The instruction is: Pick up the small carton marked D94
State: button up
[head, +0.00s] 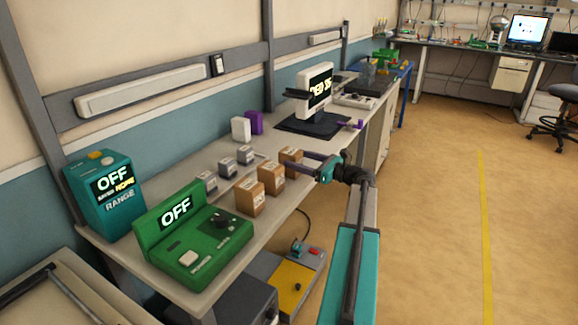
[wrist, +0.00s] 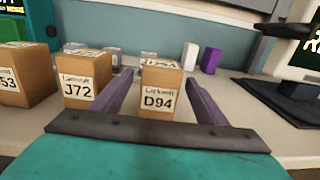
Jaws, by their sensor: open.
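The small carton marked D94 (wrist: 162,88) is a brown box with a white label, standing upright on the bench. In the wrist view it appears between the two purple fingers of my gripper (wrist: 157,80), nearer the left finger, with a wider gap on the right. I cannot tell how far the fingers reach along its sides. My gripper is open and holds nothing. In the head view the carton (head: 291,161) is the farthest of the brown boxes, and my gripper (head: 306,158) is at its right, partly overlapping it.
A carton marked J72 (wrist: 82,80) stands just left of D94, with another brown carton (wrist: 22,75) ending in 53 beyond it. Small grey boxes (head: 228,166) stand behind. White (head: 241,129) and purple (head: 256,122) boxes and a display stand (head: 315,92) are farther along the bench.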

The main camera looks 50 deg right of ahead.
aim_at(291, 151)
jog(key=shift+w+a, duration=0.2)
jog(key=shift+w, duration=0.65)
jog(key=shift+w+a, duration=0.15)
jog(key=shift+w, duration=0.7)
jog(key=shift+c, duration=0.2)
jog(key=c, duration=1.2)
jog(key=shift+r, duration=0.15)
jog(key=shift+r, duration=0.6)
notch_tip(291, 151, up, 2)
jog(key=shift+r, duration=0.1)
jog(key=s, duration=1)
jog(key=s+r, duration=0.1)
jog(key=s, duration=0.5)
jog(key=shift+d+r, duration=0.1)
jog(key=shift+d, duration=0.25)
